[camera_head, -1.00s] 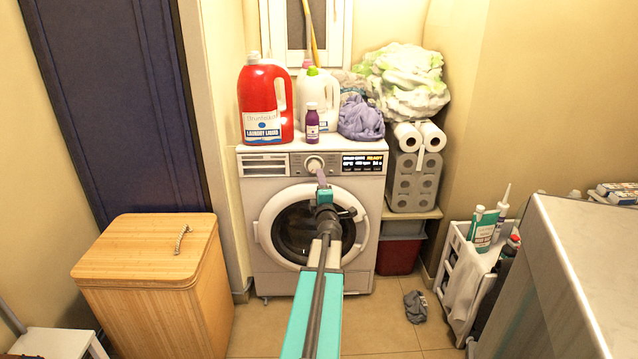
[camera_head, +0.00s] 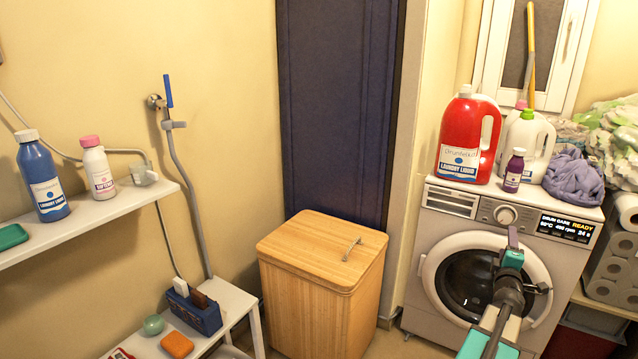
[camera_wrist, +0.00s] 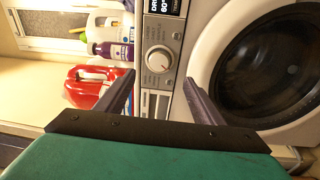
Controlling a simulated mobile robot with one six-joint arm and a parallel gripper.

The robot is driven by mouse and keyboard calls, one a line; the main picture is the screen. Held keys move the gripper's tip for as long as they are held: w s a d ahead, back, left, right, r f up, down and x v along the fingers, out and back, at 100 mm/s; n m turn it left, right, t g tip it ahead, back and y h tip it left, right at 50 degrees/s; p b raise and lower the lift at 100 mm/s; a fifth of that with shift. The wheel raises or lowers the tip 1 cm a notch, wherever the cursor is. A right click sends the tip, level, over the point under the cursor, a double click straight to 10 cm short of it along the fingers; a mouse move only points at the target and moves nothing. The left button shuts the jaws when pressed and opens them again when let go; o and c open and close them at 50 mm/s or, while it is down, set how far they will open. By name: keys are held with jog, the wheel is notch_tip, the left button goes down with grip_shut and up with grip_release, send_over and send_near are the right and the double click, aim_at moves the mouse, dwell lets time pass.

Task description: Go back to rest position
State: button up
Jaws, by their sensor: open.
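My gripper (camera_wrist: 160,92) is open in the wrist view, with its two dark fingers apart and nothing between them. In the head view my gripper (camera_head: 513,238) is in front of the white washing machine (camera_head: 460,228), overlapping the picture of its front near the round door (camera_head: 455,285). The washer's dial (camera_wrist: 160,60) shows beyond the fingers in the wrist view, and the door glass (camera_wrist: 275,65) is to the right. The door looks closed. The display panel (camera_head: 567,228) is lit and reads READY.
A red detergent jug (camera_head: 464,135), a purple bottle (camera_head: 514,170) and laundry (camera_head: 573,178) sit on the washer. A wooden hamper (camera_head: 310,290) stands to its left. A shelf (camera_head: 100,222) with bottles and a low white stand (camera_head: 228,300) line the left wall.

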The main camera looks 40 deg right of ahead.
jog(key=w+a+f+m+g+y+p, duration=0.1)
jog(key=w+a+f+m+y+p, duration=0.35)
jog(key=w+a+f, duration=1.1)
jog(key=w+a+f+g+y+p, duration=0.2)
jog(key=w+a+f+y, duration=0.15)
jog(key=a+f, duration=0.65)
jog(key=w+a+f+g+y+p, duration=0.1)
jog(key=w+a+f+y, duration=0.35)
jog(key=a, duration=0.85)
jog(key=s+a+f+g+y+p, duration=0.1)
jog(key=s+a+f, duration=0.15)
jog(key=a, duration=0.55)
jog(key=s+a+f+g+p, duration=0.1)
jog(key=a+f+g, duration=0.15)
jog(key=a, duration=0.45)
jog(key=s+a+f+y+p, duration=0.1)
jog(key=s+a+f, duration=0.15)
jog(key=a, duration=0.55)
jog(key=s+a+g+y+p, duration=0.2)
jog(key=s+a+g, duration=0.4)
jog(key=s+a, duration=1)
jog(key=a+p, duration=0.1)
jog(key=a, duration=0.2)
jog(key=shift+f, duration=0.25)
